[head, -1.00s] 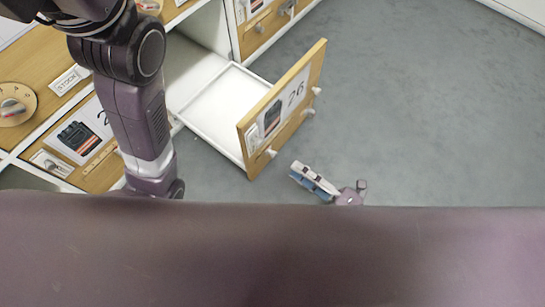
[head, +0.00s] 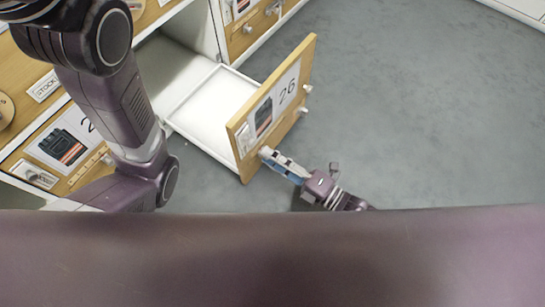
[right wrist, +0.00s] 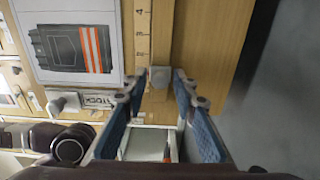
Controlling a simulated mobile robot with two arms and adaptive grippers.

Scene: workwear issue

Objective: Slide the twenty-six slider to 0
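The drawer marked 26 (head: 252,125) is pulled open, its wooden front carrying a card with a dark device with orange stripes. In the right wrist view this card (right wrist: 75,45) is at upper left, beside a numbered scale (right wrist: 143,30) and a grey slot. The grey slider knob (right wrist: 160,77) is at the near end of the slot in that view. My right gripper (head: 273,157) is at the front's lower corner; in the right wrist view its blue-padded fingers (right wrist: 160,90) are apart, one on each side of the knob. Contact cannot be told. My left gripper is out of view.
The white drawer interior (head: 212,100) looks empty. Another wooden front with a similar card (head: 65,140) is at left behind my left arm. More drawer fronts (head: 250,22) are at the top. Grey floor (head: 420,110) is clear to the right.

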